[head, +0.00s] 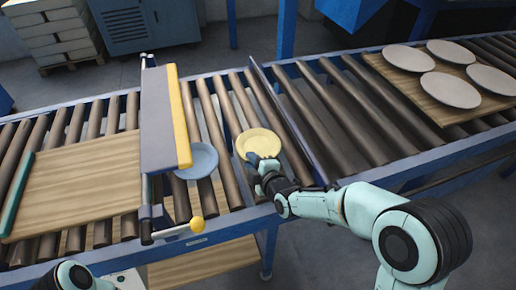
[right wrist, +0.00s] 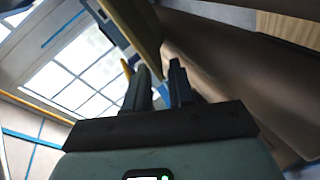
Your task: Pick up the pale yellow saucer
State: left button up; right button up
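The pale yellow saucer (head: 259,141) lies over the brown rollers in the head view, right of a light blue saucer (head: 205,158). My right gripper (head: 258,163) is at the saucer's near rim. In the right wrist view, its two dark fingers (right wrist: 160,72) stand a small gap apart. A yellowish edge, likely the saucer (right wrist: 138,30), runs down to the fingertips. I cannot tell whether the fingers grip it. My left gripper is not in view; only a piece of my left arm shows at the bottom left.
A grey panel with a yellow edge (head: 183,125) rises left of the saucers. A thin blue divider (head: 284,118) crosses the rollers just right of the yellow saucer. A wooden board (head: 75,185) lies at left. Another board (head: 438,108) at right holds several pale plates.

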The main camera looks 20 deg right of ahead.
jog(key=shift+w, duration=0.15)
grip_shut()
